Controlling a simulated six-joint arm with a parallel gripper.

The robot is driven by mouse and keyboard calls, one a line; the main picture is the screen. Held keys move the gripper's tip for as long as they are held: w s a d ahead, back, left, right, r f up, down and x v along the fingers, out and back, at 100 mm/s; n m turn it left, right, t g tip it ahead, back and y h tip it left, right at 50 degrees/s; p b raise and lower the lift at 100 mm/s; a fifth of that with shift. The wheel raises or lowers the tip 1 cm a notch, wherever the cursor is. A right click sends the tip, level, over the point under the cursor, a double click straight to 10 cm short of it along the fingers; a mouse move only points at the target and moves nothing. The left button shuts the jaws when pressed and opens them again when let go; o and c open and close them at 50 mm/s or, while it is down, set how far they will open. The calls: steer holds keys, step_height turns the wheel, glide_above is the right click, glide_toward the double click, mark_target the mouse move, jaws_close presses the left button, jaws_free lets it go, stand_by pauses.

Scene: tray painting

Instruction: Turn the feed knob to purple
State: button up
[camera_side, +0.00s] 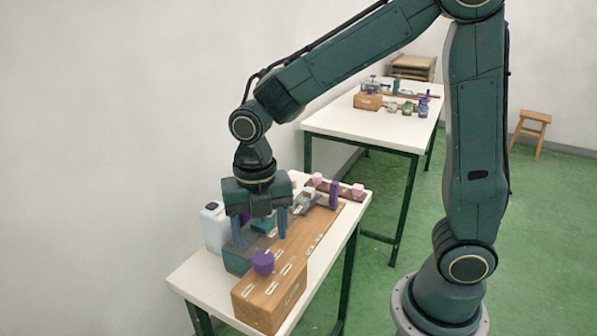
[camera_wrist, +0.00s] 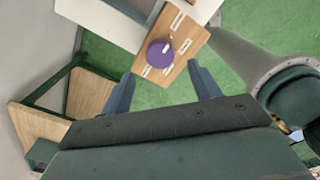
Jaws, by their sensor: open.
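A purple round knob (camera_side: 262,262) sits on top of a wooden box (camera_side: 255,310) at the near end of the table, with several white label strips around it. In the wrist view the knob (camera_wrist: 160,54) lies ahead of and between my fingertips, on the wooden top (camera_wrist: 190,37). A small pale mark shows at its edge; the label it points to is too small to read. My gripper (camera_side: 261,236) points down, open and empty, above and behind the knob and apart from it. It also shows in the wrist view (camera_wrist: 161,72).
A white jug (camera_side: 215,228) stands left of my gripper. A dark green block (camera_side: 237,262) is beside the wooden box. A second table (camera_side: 345,125) is behind.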

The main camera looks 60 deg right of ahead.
mark_target(263, 257)
steer(key=shift+f, duration=2.95)
steer(key=c, duration=1)
